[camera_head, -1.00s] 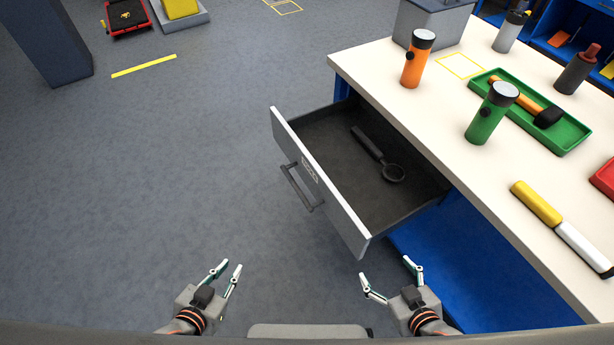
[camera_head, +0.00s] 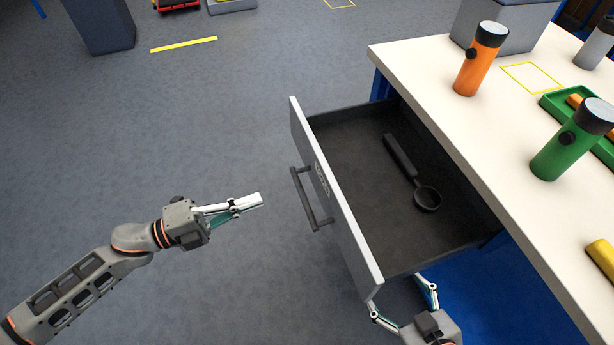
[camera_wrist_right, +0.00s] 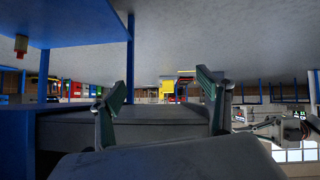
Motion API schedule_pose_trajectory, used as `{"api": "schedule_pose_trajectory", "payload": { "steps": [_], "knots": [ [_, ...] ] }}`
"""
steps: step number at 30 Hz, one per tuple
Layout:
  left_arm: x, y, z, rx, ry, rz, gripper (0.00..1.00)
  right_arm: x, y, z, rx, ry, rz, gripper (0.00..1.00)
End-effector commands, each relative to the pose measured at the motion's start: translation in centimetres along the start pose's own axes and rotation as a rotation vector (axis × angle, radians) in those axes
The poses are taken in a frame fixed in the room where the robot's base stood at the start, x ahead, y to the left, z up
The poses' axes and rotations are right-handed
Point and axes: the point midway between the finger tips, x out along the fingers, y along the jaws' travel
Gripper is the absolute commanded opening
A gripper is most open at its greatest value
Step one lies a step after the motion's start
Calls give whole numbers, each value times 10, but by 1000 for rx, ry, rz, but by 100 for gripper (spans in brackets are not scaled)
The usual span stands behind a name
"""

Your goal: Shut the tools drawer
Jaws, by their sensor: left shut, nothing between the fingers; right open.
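The tools drawer (camera_head: 345,215) stands pulled out from the workbench, with a grey front and a dark bar handle (camera_head: 308,200). A dark tool with a round end (camera_head: 412,175) lies inside it. My left gripper (camera_head: 258,200) is shut and empty, left of the handle and apart from it, pointing right. My right gripper (camera_head: 402,296) is open, below the drawer's near corner in the head view; I cannot tell whether it touches the drawer. In the right wrist view its two fingers (camera_wrist_right: 160,105) are spread, with a grey panel (camera_wrist_right: 150,125) seen between and behind them.
The white workbench top (camera_head: 440,75) carries an orange flashlight (camera_head: 479,60), a green flashlight (camera_head: 573,140), a green tray (camera_head: 560,103) and a grey box (camera_head: 500,25). The floor (camera_head: 200,120) left of the drawer is clear. A dark pillar (camera_head: 98,25) stands far left.

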Motion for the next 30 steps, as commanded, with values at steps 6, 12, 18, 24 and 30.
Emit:
{"api": "schedule_pose_trajectory", "payload": {
  "steps": [6,12,18,24,30],
  "knots": [
    [-3,8,0,66,70,34,0,2,1,-3,-4,6,2,77],
    [22,5,-2,70,71,29,0,-1,0,-2,-2,1,0,77],
    [62,7,-4,69,70,29,0,-3,-3,6,1,-11,-4,77],
    [99,9,-7,67,69,30,0,-3,-4,10,1,-17,-6,77],
    [125,11,-9,66,68,31,0,-2,-3,9,0,-15,-5,77]
  ]
}}
